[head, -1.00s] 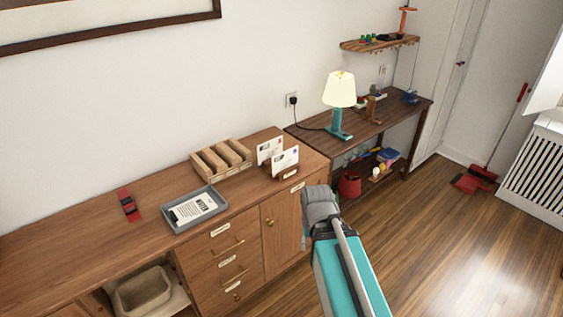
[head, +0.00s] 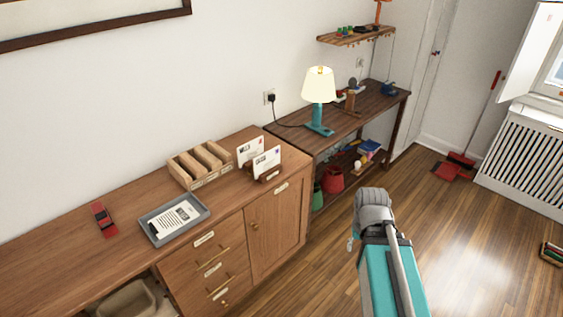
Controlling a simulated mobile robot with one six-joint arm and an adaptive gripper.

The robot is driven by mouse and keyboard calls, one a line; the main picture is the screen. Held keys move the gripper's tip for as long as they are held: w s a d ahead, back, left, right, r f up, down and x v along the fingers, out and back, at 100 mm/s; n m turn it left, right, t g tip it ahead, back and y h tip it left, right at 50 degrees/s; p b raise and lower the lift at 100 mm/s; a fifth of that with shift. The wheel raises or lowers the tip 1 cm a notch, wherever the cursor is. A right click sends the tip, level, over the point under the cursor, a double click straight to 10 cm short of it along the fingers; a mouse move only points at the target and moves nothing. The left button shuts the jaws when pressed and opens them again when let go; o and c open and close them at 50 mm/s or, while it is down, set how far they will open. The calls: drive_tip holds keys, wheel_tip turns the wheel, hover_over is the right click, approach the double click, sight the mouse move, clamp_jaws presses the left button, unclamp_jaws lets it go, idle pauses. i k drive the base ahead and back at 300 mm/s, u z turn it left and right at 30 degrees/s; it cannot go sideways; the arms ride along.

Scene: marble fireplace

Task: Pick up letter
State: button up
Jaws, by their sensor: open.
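Two white envelopes stand upright in a small wooden holder at the right end of the wooden cabinet top (head: 60,255). The front letter (head: 266,163) has a coloured stamp, and the rear letter (head: 248,149) is partly behind it. A printed white sheet (head: 174,219) lies in a grey tray (head: 202,209) farther left. I cannot tell which paper the task means. My arm rises at lower right, over the floor and apart from the cabinet. A small grey piece shows beside it, but I cannot make out my gripper's fingers.
An empty-looking wooden slotted rack (head: 186,181) stands left of the letters. A red stapler-like object (head: 104,220) lies at left. A teal lamp (head: 319,105) stands on the dark side table (head: 360,118). A red dustpan (head: 454,167) is on the floor.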

sight(264, 162)
drive_tip(key=z, duration=0.9)
drive_tip(key=k, duration=0.45)
drive_tip(key=u, duration=1.4)
drive_tip(key=i, duration=0.9)
